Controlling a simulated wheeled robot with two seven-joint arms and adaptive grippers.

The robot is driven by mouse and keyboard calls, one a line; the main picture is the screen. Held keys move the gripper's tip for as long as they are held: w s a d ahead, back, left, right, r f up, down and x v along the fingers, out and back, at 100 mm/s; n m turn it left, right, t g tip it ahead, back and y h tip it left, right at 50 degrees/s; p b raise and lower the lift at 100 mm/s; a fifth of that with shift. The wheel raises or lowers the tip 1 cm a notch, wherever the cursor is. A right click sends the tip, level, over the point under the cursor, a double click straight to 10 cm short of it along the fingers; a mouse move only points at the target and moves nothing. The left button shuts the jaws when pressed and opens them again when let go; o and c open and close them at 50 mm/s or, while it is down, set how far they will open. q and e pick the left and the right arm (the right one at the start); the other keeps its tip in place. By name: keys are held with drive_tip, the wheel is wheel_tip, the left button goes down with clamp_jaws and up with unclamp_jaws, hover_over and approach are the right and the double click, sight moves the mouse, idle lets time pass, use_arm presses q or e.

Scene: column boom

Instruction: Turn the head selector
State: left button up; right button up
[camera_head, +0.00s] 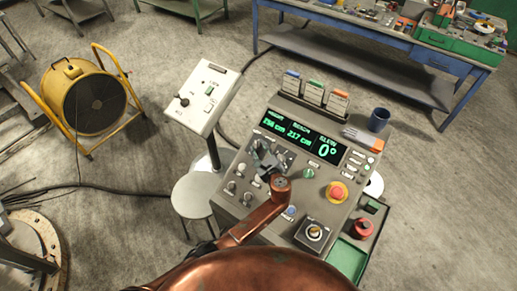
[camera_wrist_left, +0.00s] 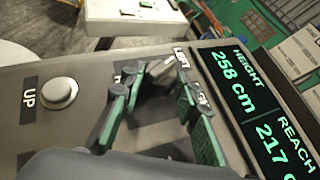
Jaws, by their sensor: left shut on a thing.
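The control console (camera_head: 262,207) is grey with a green-lit display (camera_head: 300,138) reading height 258 cm, reach 217 cm and 0°. My left gripper (camera_head: 266,158) reaches down onto its upper left part, below the display. In the left wrist view the gripper (camera_wrist_left: 157,88) has its dark green-padded fingers on either side of a grey selector knob (camera_wrist_left: 158,76), shut on it. A label beside the knob reads LEFT; another is partly covered by a finger. The fingers hide much of the knob, so its exact setting is unclear. My right gripper is not in view.
A red emergency button on a yellow ring (camera_head: 337,191), a small joystick (camera_head: 314,232) and a red knob (camera_head: 362,228) sit nearby. An UP button (camera_wrist_left: 60,92) is left of the fingers. A blue mug (camera_head: 379,119) stands at the console's back right.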

use_arm(q)
drive_tip(key=shift+r, duration=0.1)
idle(0.4)
drive_tip(key=o, duration=1.2)
drive_tip(key=shift+c, duration=0.2)
drive_tip(key=shift+s+d, duration=0.1)
drive_tip(key=shift+s, duration=0.05)
drive_tip(key=shift+v, duration=3.55)
